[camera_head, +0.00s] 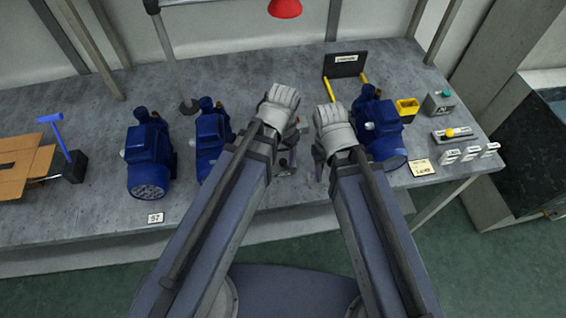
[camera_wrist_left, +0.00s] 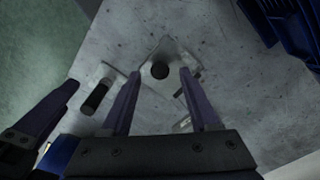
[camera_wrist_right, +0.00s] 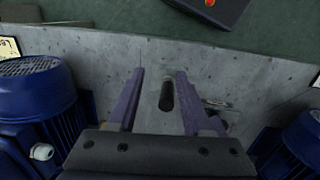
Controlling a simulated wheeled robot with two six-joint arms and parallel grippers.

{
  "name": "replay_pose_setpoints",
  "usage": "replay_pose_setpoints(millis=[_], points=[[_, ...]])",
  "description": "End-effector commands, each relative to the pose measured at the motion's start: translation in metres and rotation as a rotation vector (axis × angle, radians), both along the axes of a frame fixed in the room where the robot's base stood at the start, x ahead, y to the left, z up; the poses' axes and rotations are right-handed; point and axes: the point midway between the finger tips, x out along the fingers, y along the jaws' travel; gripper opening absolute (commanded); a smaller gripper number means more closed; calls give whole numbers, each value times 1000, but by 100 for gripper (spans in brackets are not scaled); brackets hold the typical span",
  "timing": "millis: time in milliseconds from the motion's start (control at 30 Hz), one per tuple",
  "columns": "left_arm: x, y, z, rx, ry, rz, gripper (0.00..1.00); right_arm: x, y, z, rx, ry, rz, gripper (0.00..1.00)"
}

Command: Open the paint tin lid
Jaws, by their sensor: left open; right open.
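I cannot make out a paint tin or its lid in any view. My left gripper (camera_wrist_left: 159,72) is open above the grey bench. A dark round knob-like end (camera_wrist_left: 160,70) on a pale flat piece shows between its fingertips; I cannot tell whether they touch. My right gripper (camera_wrist_right: 160,73) is open, with a black cylindrical handle (camera_wrist_right: 167,97) showing between its fingers. In the head view my two hands are close together over the bench middle and hide most of what lies under them. A small metal part (camera_head: 284,163) shows between the arms.
Blue pumps (camera_head: 148,160) stand left of my arms, and another blue pump (camera_head: 381,135) is close to the right one. A cardboard box (camera_head: 25,165) lies at far left. A yellow container (camera_head: 407,107) and a switch box (camera_head: 439,103) are at right. The bench's front edge runs below my arms.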

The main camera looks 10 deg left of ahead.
Motion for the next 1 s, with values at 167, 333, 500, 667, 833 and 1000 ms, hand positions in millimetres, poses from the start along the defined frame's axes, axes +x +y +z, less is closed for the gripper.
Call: replay_pose_setpoints(millis=[167, 333, 500, 667, 833, 1000], points=[[0, 0, -16, 0, 0, 0, 61, 0, 0, -16, 0, 0, 0, 50], [0, 0, -15, 0, 0, 0, 61, 0, 0, -15, 0, 0, 0, 50], [0, 0, -14, 0, 0, 0, 55, 0, 0, -14, 0, 0, 0, 50], [0, 0, -14, 0, 0, 0, 37, 0, 0, -14, 0, 0, 0, 50], [0, 0, -14, 0, 0, 0, 18, 0, 0, -15, 0, 0, 0, 50], [0, 0, -15, 0, 0, 0, 0, 0, 0, -15, 0, 0, 0, 50]])
